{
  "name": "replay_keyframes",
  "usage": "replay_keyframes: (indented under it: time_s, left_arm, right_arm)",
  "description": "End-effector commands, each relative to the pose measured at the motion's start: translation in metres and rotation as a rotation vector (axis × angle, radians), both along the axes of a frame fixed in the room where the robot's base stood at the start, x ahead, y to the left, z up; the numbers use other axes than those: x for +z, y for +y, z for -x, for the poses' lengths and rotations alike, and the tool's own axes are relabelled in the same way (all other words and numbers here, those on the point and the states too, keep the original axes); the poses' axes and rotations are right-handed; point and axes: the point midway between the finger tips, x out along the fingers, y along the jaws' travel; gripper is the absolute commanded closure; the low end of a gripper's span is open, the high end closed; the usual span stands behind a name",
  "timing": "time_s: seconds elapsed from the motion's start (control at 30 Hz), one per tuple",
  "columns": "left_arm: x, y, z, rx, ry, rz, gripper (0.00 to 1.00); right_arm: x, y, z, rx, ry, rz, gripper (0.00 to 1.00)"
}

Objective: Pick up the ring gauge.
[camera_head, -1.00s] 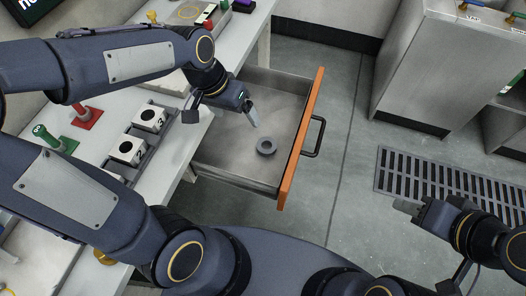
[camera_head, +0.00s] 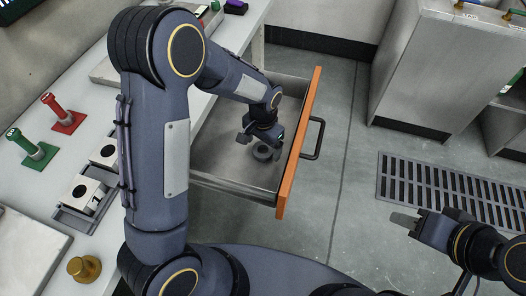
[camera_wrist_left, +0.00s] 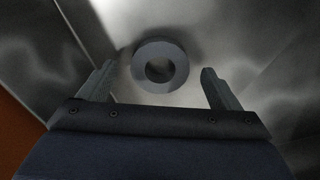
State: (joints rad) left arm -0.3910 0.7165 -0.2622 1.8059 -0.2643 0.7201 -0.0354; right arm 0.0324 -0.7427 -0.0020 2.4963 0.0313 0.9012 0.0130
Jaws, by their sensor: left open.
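The ring gauge (camera_head: 263,152) is a dark grey ring lying flat on the bottom of the open drawer (camera_head: 296,150). In the left wrist view the ring gauge (camera_wrist_left: 141,72) lies ahead of and between the two fingers, apart from both. My left gripper (camera_head: 270,142) is inside the drawer opening, over the ring gauge and partly covering it. In the left wrist view the left gripper (camera_wrist_left: 158,88) is open and empty. My right gripper (camera_head: 404,221) is off to the right over the floor, and whether its jaws are apart is unclear.
The drawer has an orange front and a dark handle (camera_head: 315,138). A floor grate (camera_head: 445,190) and grey cabinet (camera_head: 430,70) are at right.

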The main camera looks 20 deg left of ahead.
Motion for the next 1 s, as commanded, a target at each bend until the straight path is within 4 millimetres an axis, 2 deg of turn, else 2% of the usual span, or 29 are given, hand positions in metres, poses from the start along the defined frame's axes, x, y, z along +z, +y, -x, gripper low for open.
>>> replay_keyframes:
  time_s: [0.1,0.33,0.73,1.0]
  left_arm:
    - [-0.0111,0.0003,0.0004,0.000,0.002,-0.001,0.15]
    - [-0.0117,0.0002,0.0000,0.001,-0.001,0.000,0.15]
    - [-0.0115,0.0002,0.0001,0.001,0.000,0.000,0.66]
    - [-0.0070,0.0000,-0.0002,0.001,-0.002,0.001,0.66]
  right_arm:
    - [-0.0024,0.0000,0.0000,0.000,0.000,0.000,0.64]
    - [-0.0021,0.0000,0.0000,0.000,0.000,0.000,0.64]
    - [-0.0021,0.0000,0.0000,0.000,0.000,0.000,0.64]
    - [-0.0009,0.0000,0.0000,0.000,0.000,0.000,0.64]
